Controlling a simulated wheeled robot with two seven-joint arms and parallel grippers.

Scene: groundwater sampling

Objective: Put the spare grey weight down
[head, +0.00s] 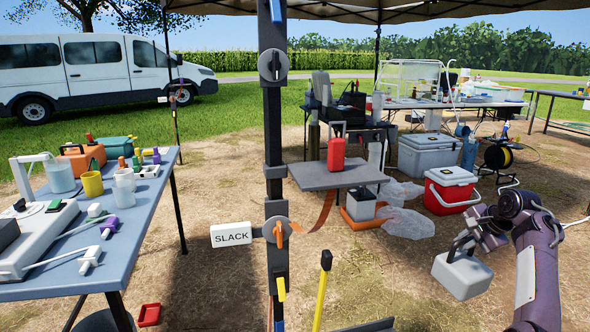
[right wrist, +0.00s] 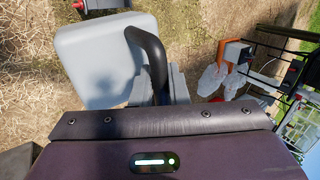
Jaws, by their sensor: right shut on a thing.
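The grey weight (head: 462,274) is a pale block with a dark loop handle, at the right of the head view. My right gripper (head: 467,241) is shut on its handle, and the weight hangs below it above the dirt ground. In the right wrist view, the weight (right wrist: 95,65) fills the upper left, with its dark handle (right wrist: 150,55) between my fingers (right wrist: 160,88). A similar grey weight (head: 360,206) stands on an orange base under the small grey table. My left gripper is not in view.
A post with a SLACK sign (head: 231,235) stands in the middle. A red cooler (head: 450,193) is on the ground behind the held weight, with crumpled clear plastic (head: 405,223) to its left. A blue-grey table (head: 140,215) with cups is at left. Open dirt lies below the weight.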

